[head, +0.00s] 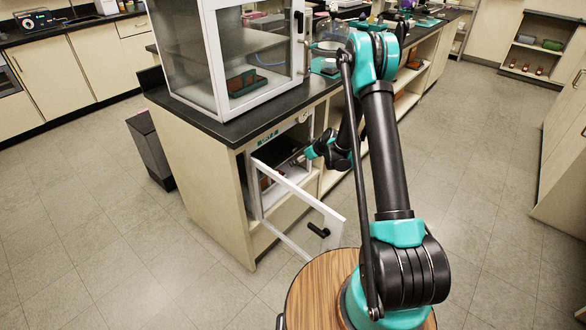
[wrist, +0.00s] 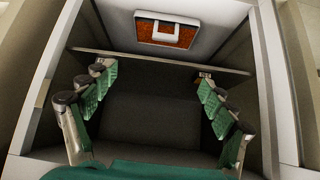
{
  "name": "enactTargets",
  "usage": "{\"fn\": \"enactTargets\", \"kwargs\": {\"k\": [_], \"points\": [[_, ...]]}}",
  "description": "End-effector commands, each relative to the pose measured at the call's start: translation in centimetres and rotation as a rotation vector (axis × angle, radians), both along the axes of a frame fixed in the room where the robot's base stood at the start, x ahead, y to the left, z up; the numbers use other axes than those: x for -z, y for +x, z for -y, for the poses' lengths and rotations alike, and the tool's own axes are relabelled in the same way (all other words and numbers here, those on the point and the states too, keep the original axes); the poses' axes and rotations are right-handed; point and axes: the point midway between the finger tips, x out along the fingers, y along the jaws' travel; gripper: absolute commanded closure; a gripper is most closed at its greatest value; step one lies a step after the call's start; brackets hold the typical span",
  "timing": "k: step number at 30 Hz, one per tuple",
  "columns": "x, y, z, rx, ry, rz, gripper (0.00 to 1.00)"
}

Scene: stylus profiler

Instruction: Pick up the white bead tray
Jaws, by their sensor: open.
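A white-rimmed tray with orange-brown contents (wrist: 140,34), which looks like the white bead tray, sits at the back of the cabinet in the wrist view.
The white-framed cabinet door (head: 302,199) hangs open towards my base. Cabinet walls flank my fingers on both sides, and a thin ledge (wrist: 160,60) crosses in front of the tray. A glass-sided enclosure (head: 235,60) stands on the dark benchtop (head: 190,115) above.

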Motion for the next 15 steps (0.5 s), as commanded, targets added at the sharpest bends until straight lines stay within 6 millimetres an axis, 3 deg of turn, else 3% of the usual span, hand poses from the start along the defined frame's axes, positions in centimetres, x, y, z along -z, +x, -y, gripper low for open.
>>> {"fn": "enactTargets", "kwargs": {"k": [1, 6, 15], "points": [[1.3, 0.5, -0.5, -0.015, 0.004, 0.011, 0.16], [4.0, 1.4, -1.6, -0.054, 0.014, 0.040, 0.16], [5.3, 1.7, -2.1, -0.074, 0.021, 0.056, 0.16]]}}
